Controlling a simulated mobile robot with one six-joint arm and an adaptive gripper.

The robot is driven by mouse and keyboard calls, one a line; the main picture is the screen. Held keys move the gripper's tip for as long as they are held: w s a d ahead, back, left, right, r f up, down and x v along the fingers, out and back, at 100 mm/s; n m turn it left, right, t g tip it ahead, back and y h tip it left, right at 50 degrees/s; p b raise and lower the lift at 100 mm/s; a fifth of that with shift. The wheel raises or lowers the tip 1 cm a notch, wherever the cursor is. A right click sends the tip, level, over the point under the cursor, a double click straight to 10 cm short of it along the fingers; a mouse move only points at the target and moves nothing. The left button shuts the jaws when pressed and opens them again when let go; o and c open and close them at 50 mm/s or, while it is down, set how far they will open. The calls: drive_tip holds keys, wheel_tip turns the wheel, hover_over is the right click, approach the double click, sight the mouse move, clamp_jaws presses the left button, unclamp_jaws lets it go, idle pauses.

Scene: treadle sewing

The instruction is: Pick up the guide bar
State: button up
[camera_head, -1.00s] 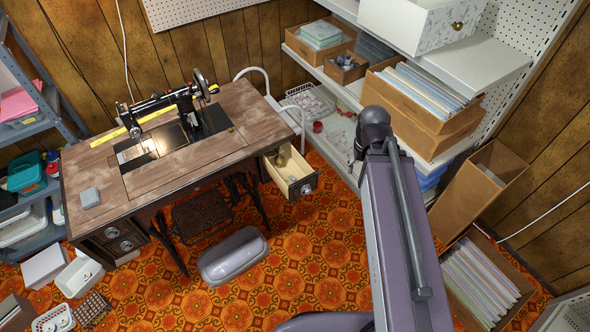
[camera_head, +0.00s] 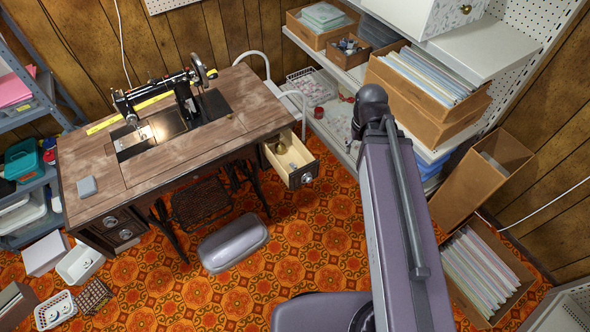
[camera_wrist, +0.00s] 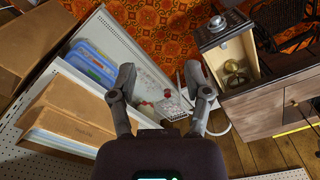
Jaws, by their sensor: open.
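I cannot make out the guide bar for certain in either view. The open drawer (camera_head: 301,176) of the sewing table (camera_head: 85,160) holds a brass-coloured round thing (camera_head: 280,147) and a small pale item too small to name. The drawer also shows in the wrist view (camera_wrist: 222,45), with the brass thing (camera_wrist: 235,72) inside. My gripper (camera_wrist: 160,72) is open and empty, its two fingers apart, above the shelf side and left of the drawer in the wrist view. The head view hides the gripper behind my raised arm.
A black sewing machine (camera_head: 155,98) stands on the table. A grey shelf unit with cardboard boxes (camera_head: 425,95) stands close to my arm on the right. A rounded grey case (camera_head: 233,243) lies on the patterned floor (camera_head: 330,225). Open floor lies in front of the drawer.

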drive_tip(key=w+a+f+n+b, duration=0.3)
drive_tip(key=w+a+f+b, duration=0.4)
drive_tip(key=a+f, duration=0.1)
drive_tip(key=n+b, duration=0.3)
drive_tip(key=b, duration=0.4)
hover_over(294, 165)
wheel_tip(294, 165, down, 6)
drive_tip(key=shift+f, duration=0.25)
wheel_tip(294, 165, down, 8)
drive_tip(key=b, duration=0.8)
drive_tip(key=shift+f, duration=0.2)
drive_tip(key=shift+f, duration=0.1)
drive_tip(key=shift+f+b, duration=2.5)
drive_tip(key=shift+b, duration=0.2)
clamp_jaws()
